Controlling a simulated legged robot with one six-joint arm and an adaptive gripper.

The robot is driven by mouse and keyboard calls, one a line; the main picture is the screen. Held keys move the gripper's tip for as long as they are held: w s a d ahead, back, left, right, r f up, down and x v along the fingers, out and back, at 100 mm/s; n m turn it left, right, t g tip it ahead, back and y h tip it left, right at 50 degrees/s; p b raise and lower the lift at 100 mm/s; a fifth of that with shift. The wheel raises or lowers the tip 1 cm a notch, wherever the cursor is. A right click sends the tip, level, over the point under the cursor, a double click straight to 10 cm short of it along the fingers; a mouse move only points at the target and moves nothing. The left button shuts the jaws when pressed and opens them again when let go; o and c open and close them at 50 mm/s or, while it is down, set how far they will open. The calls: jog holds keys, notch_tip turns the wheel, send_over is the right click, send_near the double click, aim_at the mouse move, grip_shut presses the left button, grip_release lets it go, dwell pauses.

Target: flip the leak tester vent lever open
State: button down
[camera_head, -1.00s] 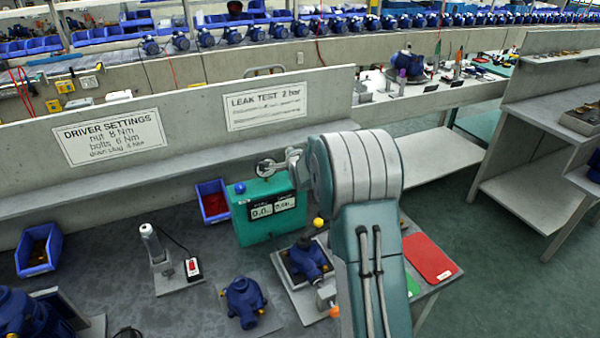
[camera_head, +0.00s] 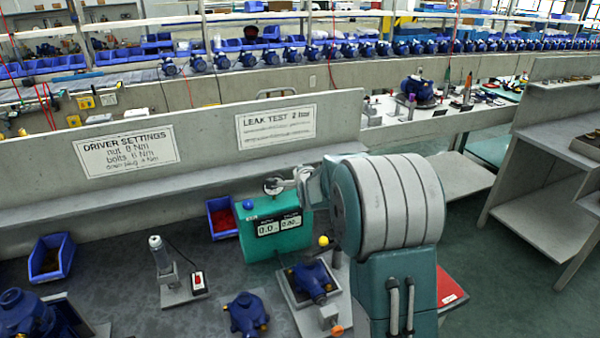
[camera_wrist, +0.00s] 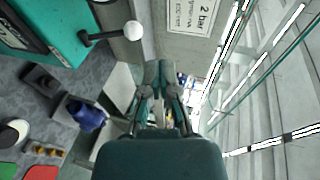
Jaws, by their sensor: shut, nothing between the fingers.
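The green leak tester (camera_head: 262,247) stands on the bench, with a dark display on its front. In the wrist view, its green body (camera_wrist: 60,20) fills the upper left corner. A lever with a dark stem and a white ball knob (camera_wrist: 133,30) sticks out from the tester there. My gripper (camera_wrist: 160,68) is shut and empty, to the right of and below the knob in that picture, with a visible gap between them. In the head view, my arm covers the tester's right side and most of my gripper.
A blue pump (camera_head: 312,279) sits in a fixture in front of the tester, and another blue pump (camera_head: 246,315) is left of it. The wall with signs (camera_head: 277,124) runs behind.

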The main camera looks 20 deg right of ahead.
jog(key=s+r, duration=0.2)
jog(key=s, duration=0.1)
jog(key=s+a+r, duration=0.1)
jog(key=shift+s+r, duration=0.1)
jog(key=shift+s, duration=0.2)
jog(key=s+a+r+n+g+y, duration=0.15)
jog(key=s+a+n, duration=0.25)
jog(key=s, duration=0.4)
jog(key=s+a+r+n+g, duration=0.25)
jog(key=s+a+n, duration=0.2)
jog(key=s, duration=0.35)
jog(key=s+a+f+n+g, duration=0.1)
jog(key=s+n, duration=0.4)
jog(key=s, duration=0.6)
jog(key=s+a+f+n+g+y, duration=0.1)
jog(key=s+a+f+n+g, duration=0.1)
jog(key=s+n, duration=0.4)
jog(key=s+a+g, duration=0.1)
jog(key=s, duration=0.4)
jog(key=shift+a+g, duration=0.4)
jog(key=shift+y, duration=0.25)
